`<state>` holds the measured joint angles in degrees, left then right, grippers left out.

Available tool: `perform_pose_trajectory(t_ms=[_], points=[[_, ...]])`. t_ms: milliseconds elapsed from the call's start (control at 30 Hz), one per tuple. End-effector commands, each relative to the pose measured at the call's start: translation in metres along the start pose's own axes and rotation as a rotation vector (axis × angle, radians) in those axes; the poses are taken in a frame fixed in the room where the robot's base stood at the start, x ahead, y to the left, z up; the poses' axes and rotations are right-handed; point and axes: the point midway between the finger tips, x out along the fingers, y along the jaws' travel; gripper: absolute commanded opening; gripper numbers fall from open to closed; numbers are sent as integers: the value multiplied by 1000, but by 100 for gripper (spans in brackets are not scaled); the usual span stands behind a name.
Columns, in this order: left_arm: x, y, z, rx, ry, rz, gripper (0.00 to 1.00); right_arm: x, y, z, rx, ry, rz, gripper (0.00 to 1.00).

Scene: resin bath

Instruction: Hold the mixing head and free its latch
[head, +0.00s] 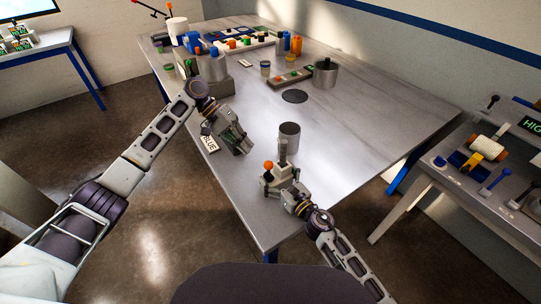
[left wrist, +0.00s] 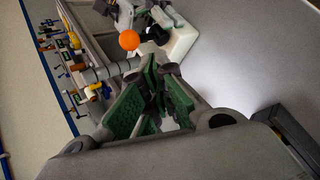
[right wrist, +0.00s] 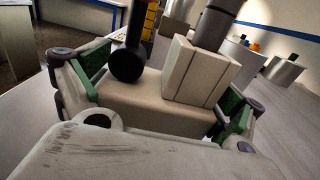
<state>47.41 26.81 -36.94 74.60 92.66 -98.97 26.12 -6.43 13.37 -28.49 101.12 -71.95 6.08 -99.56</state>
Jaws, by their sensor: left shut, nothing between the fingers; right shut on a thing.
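The mixing head (head: 272,180) is a pale block with a dark grey upright cylinder and an orange ball (head: 268,165) on its left side, near the table's front edge. My right gripper (head: 291,194) is shut on its pale body, which shows between the green pads in the right wrist view (right wrist: 160,103). A dark ball-ended lever (right wrist: 127,62) stands there in front of the block. My left gripper (head: 246,148) is shut and empty, up and left of the mixing head. In the left wrist view, the orange ball (left wrist: 129,40) is beyond its fingers, apart from them.
A grey metal cup (head: 289,136) stands just behind the mixing head. A dark round disc (head: 295,96) and a metal pot (head: 325,74) are farther back. Trays and coloured bottles fill the far end. The right side of the table (head: 370,130) is clear.

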Motion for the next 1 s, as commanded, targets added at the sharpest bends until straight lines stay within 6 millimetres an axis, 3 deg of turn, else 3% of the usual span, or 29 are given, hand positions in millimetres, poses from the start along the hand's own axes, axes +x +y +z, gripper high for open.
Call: perform_pose_trajectory(t_ms=[1000], points=[[4, -18, -27, 89, -154, 528, 0, 0, 0, 0, 0, 0, 0, 57]])
